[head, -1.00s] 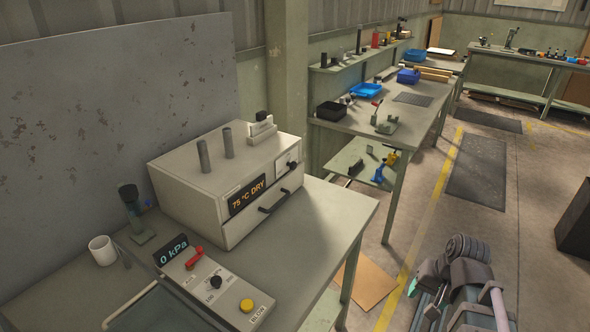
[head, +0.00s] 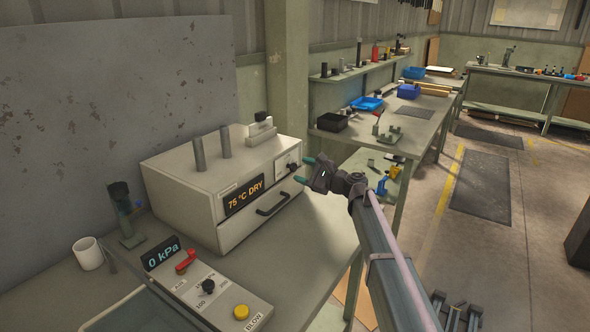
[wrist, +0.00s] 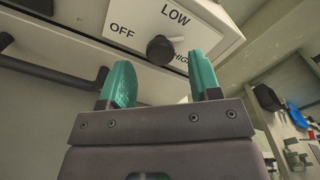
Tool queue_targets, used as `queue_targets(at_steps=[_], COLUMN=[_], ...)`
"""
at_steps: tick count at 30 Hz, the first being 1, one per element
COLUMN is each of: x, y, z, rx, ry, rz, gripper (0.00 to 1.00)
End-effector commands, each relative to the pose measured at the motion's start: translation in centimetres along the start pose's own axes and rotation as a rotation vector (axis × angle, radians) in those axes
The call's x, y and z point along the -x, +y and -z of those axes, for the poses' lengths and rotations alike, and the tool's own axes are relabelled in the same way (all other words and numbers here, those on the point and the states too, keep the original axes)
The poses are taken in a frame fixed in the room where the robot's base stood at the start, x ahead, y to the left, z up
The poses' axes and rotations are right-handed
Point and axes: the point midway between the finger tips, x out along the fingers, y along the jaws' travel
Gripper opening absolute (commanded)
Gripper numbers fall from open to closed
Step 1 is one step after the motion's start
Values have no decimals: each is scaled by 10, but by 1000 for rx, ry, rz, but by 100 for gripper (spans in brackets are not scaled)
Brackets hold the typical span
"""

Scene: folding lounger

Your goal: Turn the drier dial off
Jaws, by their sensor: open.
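The drier (head: 175,185) is a pale box on the bench with a lit "75 °C DRY" display (head: 244,197). Its dark round dial (wrist: 159,50) sits on a white plate marked OFF, LOW and HIGH in the wrist view. A grey pointer on the dial points right, toward the LOW/HIGH side, away from OFF. In the head view the dial (head: 291,166) is small, at the front's right end. My gripper (head: 304,169) is just in front of it. In the wrist view my gripper (wrist: 163,76) is open, its two teal fingers apart below the dial, with nothing between them.
A dark drawer handle (head: 273,203) sticks out left of and below the dial. A panel with a red lever (head: 186,262) and yellow button (head: 241,312) lies on the bench in front. A white mug (head: 88,254) stands at left.

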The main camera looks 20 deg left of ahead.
Motion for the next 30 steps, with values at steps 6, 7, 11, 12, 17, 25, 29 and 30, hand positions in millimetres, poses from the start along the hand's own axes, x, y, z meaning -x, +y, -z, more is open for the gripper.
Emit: queue_targets(at_steps=[6,7,11,12,17,25,29,30], x=[-34,-35,-37,-37,-37,-36,-36,-36], y=[0,0,0,0,0,0,0,0], z=[0,0,0,0,0,0,0,0], rx=[0,0,1,1,1,1,1,1], ry=[0,1,1,1,1,1,1,1], rz=[-1,-1,-1,-1,-1,-1,-1,-1], gripper=[57,57,57,57,50,24,11,10])
